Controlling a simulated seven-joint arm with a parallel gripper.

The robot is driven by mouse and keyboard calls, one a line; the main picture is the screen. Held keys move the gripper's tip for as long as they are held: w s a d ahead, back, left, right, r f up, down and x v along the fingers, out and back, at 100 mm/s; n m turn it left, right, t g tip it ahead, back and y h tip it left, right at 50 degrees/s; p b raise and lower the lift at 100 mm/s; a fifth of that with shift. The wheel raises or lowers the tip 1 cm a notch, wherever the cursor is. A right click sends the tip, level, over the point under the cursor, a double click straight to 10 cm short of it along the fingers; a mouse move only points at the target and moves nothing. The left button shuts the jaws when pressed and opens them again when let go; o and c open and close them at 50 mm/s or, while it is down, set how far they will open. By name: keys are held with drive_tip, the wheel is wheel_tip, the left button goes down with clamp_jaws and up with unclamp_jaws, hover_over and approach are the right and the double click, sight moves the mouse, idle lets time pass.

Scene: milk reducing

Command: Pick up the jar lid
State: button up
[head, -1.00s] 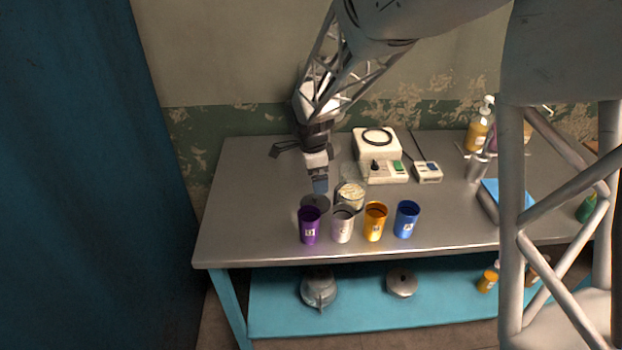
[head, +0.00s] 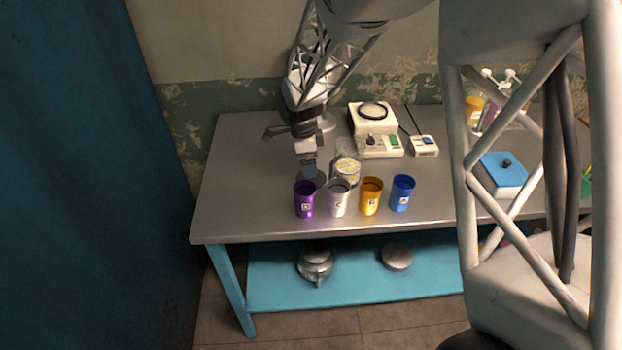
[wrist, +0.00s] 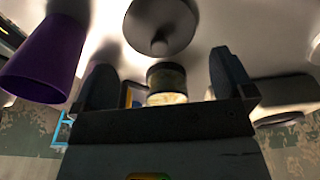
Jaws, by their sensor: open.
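The jar lid (head: 319,181) is a dark grey disc lying on the table behind the purple cup; my gripper partly covers it in the head view. In the wrist view the lid (wrist: 165,13) shows as a round disc with a small knob, beyond the fingertips. My gripper (head: 309,172) points down close over the lid; its height above it is hard to judge. In the wrist view my gripper (wrist: 163,65) is open, with nothing held between its two dark fingers. A glass jar with pale yellow contents (head: 346,171) stands just right of the lid.
A purple cup (head: 305,200) stands in front of the lid, in a row with white (head: 339,199), orange (head: 370,197) and blue (head: 402,194) cups. A white device with a black ring (head: 372,116) is behind. The table's left side (head: 240,190) is clear.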

drive_tip(key=shift+f, duration=0.2)
drive_tip(key=shift+d+f, duration=0.2)
drive_tip(key=shift+f, duration=1.05)
drive_tip(key=shift+d+f, duration=0.2)
drive_tip(key=shift+f, duration=1.05)
drive_tip(key=shift+c, duration=0.3)
drive_tip(key=shift+s, duration=0.1)
drive_tip(key=c, duration=1)
drive_tip(key=shift+o, duration=0.2)
